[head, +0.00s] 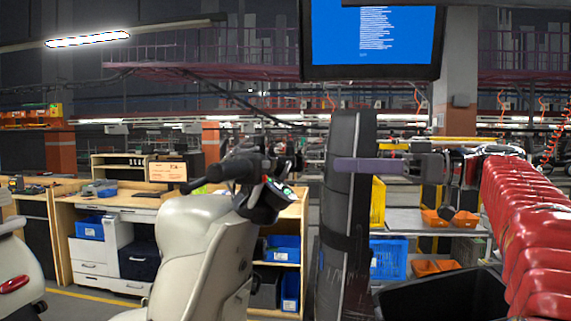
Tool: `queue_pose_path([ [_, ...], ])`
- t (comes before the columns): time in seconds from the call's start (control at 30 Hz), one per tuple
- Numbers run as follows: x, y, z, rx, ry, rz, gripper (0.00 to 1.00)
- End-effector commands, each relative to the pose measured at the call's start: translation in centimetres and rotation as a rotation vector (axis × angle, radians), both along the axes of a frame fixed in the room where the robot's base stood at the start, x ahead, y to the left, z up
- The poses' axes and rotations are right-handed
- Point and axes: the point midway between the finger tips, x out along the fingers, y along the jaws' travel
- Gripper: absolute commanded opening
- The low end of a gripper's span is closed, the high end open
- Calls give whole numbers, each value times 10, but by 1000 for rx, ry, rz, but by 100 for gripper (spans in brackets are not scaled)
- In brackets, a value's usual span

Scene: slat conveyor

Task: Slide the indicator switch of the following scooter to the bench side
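A cream scooter (200,250) stands in the middle of the head view, its lower part cut off by the frame. Its handlebar has a black grip (226,170) at the left end and a dark control housing (262,203) to the right. Small red and green spots show on the housing. The indicator switch is too small to make out, so its position cannot be told. Another pale scooter with a red tail light (14,284) is cut off at the left edge.
A workbench (135,203) with drawers and blue bins stands behind the scooter. A tall black upright piece (345,130) with a purple bar (370,166) across it stands right of the handlebar. A row of red parts (535,225) and a black bin (430,300) fill the right.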

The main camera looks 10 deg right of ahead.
Motion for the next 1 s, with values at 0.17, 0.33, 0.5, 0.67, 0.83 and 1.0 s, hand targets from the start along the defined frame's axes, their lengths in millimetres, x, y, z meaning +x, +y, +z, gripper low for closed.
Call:
queue_pose_path([
  [0.17, 5, 8, 0, 0, 1, 1, 31],
  [0.33, 14, 26, 0, 0, 2, 2, 31],
  [0.5, 26, 48, 0, 0, 1, 3, 31],
  [0.67, 38, 68, 0, 0, 1, 3, 31],
  [0.83, 50, 89, 0, 0, 1, 2, 31],
  [1.0, 61, 107, 0, 0, 2, 2, 31],
])
